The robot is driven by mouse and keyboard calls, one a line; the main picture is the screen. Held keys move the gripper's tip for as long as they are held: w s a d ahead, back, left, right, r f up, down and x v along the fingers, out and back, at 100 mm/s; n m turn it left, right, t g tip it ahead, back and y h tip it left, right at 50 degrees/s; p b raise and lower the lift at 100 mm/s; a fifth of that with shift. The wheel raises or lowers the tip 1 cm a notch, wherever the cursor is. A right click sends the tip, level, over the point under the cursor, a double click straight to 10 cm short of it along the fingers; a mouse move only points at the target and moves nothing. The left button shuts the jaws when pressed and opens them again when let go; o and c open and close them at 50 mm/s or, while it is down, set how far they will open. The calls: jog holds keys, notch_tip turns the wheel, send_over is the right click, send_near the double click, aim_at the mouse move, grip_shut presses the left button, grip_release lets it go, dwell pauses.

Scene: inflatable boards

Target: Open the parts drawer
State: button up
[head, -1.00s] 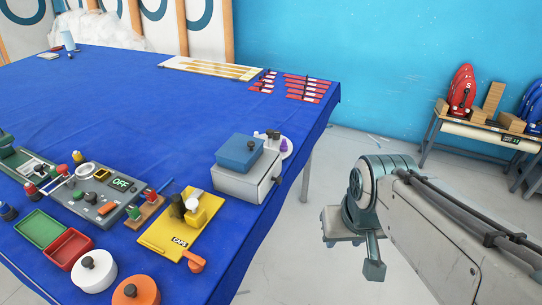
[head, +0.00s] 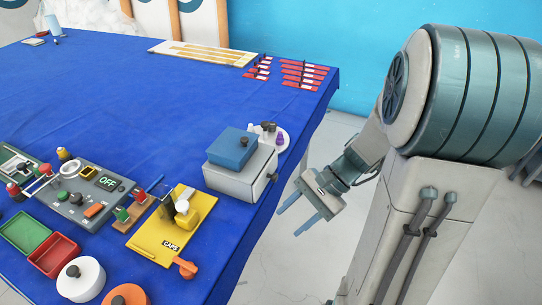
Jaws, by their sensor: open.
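The parts drawer appears to be the light grey box (head: 232,183) near the right edge of the blue table. It has a dark round knob (head: 272,176) on its right side and looks shut. A blue lidded box (head: 233,148) sits on top of it. My gripper (head: 287,222) is open and empty, off the table's right edge. It is apart from the knob, to the right of it and lower in the picture, with its two blue fingers pointing down and left.
A round white tray (head: 283,141) with small bottles stands behind the grey box. A yellow caps board (head: 160,243) with an orange lever (head: 185,268) lies to the left, beside a grey control panel (head: 75,205). The far middle of the blue table (head: 120,110) is clear.

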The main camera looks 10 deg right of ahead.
jog(key=w+d+f+m+t+y, duration=0.3)
jog(key=w+d+m+t, duration=0.1)
jog(key=d+m+t, duration=0.25)
jog(key=w+d+f+m+t+y, duration=0.3)
jog(key=w+d+m+t, duration=0.25)
jog(key=m, duration=0.25)
jog(key=p+x, duration=0.3)
jog(key=x, duration=1)
jog(key=shift+s+a, duration=0.2)
jog(key=shift+a, duration=0.15)
